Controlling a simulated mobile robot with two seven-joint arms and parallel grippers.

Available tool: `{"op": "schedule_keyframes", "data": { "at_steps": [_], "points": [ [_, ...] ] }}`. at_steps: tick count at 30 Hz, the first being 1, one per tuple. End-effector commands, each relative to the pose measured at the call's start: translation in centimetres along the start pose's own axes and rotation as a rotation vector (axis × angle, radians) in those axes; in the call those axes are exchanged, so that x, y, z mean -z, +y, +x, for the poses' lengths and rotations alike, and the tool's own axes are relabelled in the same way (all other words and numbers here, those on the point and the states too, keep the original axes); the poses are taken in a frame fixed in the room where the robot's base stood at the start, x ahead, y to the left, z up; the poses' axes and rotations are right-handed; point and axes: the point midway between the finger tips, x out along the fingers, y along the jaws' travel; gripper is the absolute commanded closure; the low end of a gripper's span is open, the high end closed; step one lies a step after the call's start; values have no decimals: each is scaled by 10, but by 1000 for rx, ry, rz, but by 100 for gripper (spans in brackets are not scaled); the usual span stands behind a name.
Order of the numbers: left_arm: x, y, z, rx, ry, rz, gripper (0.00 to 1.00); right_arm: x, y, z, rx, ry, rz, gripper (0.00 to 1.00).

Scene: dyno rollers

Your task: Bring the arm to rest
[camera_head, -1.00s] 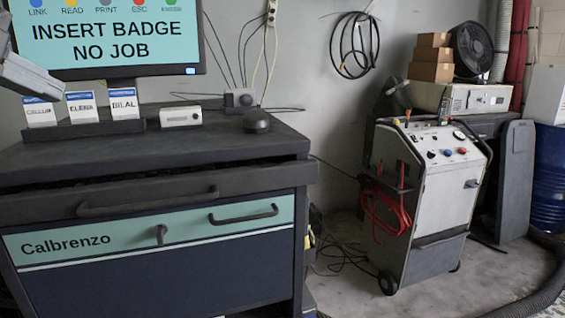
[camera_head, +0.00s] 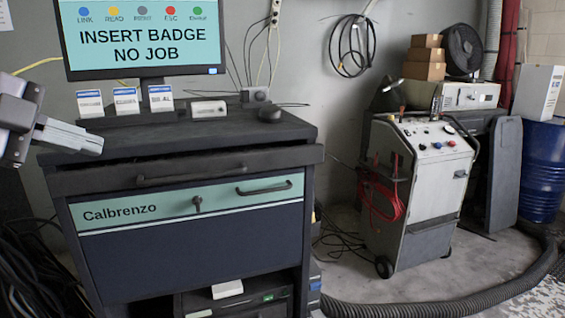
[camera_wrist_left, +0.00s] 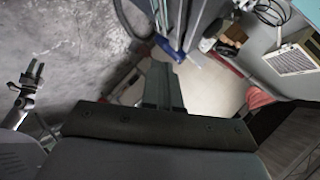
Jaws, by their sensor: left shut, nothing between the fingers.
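My left gripper (camera_head: 97,143) comes in from the left edge of the head view. Its pale grey fingers are shut and empty, pointing right. They are in front of the left end of the dark workbench (camera_head: 190,217), near the badge cards. I cannot tell the exact gap between the fingertips and the bench. In the left wrist view the dark gripper body spans the lower middle, with the fingers (camera_wrist_left: 163,88) reaching away from the camera. My right gripper is not seen in the head view.
Badge cards (camera_head: 126,101) stand below a monitor (camera_head: 140,45) reading "INSERT BADGE NO JOB". A dark rounded device (camera_head: 270,113) sits at the bench's right end. A wheeled grey machine (camera_head: 425,195) stands right, with a thick hose (camera_head: 440,297) on the floor.

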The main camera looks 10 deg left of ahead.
Motion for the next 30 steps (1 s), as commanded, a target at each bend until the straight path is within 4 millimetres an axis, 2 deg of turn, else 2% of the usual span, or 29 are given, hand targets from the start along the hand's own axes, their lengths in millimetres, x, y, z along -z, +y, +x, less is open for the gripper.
{"op": "schedule_keyframes", "data": {
  "at_steps": [3, 9, 14, 17, 20, 24, 26, 30],
  "points": [
    [-9, 17, 27, 35, 187, -72, 100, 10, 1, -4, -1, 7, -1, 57],
    [-31, 49, 66, 192, 407, -234, 100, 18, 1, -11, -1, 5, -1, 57],
    [-56, 83, 95, 351, 462, -408, 100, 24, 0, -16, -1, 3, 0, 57],
    [-74, 112, 112, 444, 438, -530, 100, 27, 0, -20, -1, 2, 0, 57],
    [-91, 149, 130, 517, 374, -659, 100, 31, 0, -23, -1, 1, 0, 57],
    [-106, 214, 155, 568, 233, -841, 100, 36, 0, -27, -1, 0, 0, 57],
    [-107, 246, 165, 567, 161, -918, 100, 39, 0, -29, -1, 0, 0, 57],
    [-96, 328, 185, 509, -18, -1090, 100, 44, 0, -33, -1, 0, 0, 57]
  ]
}}
